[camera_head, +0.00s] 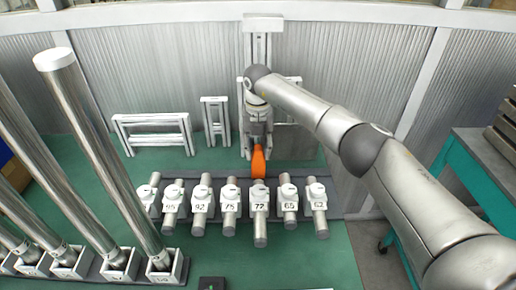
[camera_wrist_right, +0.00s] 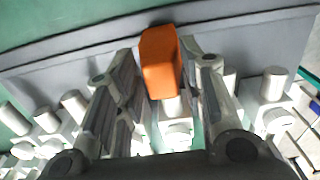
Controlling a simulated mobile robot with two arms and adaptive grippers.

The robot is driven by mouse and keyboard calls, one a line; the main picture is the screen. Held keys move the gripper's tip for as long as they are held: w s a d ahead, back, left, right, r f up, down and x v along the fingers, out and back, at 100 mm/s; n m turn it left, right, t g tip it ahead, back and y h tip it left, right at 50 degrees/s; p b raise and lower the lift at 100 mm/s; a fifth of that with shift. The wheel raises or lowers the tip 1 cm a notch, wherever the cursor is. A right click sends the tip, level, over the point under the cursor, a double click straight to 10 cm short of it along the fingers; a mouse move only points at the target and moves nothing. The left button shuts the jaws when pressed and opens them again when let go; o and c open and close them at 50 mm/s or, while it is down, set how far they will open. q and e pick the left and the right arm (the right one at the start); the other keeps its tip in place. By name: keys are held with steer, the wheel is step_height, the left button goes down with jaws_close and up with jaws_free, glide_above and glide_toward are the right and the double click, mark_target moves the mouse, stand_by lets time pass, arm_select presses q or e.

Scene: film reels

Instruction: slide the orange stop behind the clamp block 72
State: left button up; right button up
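The orange stop (camera_head: 258,163) stands right behind the clamp block marked 72 (camera_head: 260,198), in line with it in the head view. I cannot tell whether the stop touches the block. My right gripper (camera_head: 258,146) reaches down onto the stop from behind and above. A pale clamp block with a round knob (camera_wrist_right: 177,132) shows just below the stop there. My left gripper is not in view.
Similar numbered blocks stand along the grey base, including 65 (camera_head: 288,198) and 78 (camera_head: 230,198). Tall metal cylinders (camera_head: 100,150) stand in holders at the left. White frames (camera_head: 152,133) stand at the back. The green surface in front of the row is mostly clear.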

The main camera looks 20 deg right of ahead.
step_height(320, 180, up, 12)
stand_by(0.7)
steer(key=shift+s+f, duration=0.1)
